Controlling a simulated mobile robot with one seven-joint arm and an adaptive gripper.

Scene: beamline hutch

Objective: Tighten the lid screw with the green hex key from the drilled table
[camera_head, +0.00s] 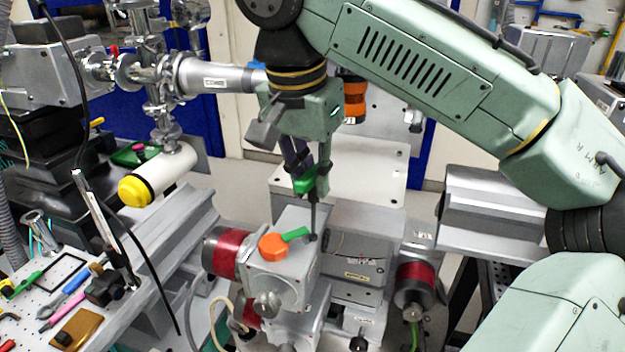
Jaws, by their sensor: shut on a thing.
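The green hex key (306,184) is in my gripper (308,174), which is shut on its green handle. Its dark shaft points down, close to upright, and its tip is at the right part of the grey box's top. The grey box (283,281) carries an orange knob (272,247) with a green bar (295,234) beside it. The lid screw is hidden or too small to make out at the tip, so I cannot tell whether the key is seated in it. The drilled table (25,326) is at the lower left.
Several tools lie on the drilled table, including a blue-handled one (75,282) and a black-and-green one (25,284). Red-banded motors (228,251) and (415,279) flank the box. A steel beam pipe (215,76) and a yellow-capped white cylinder (160,178) stand at left.

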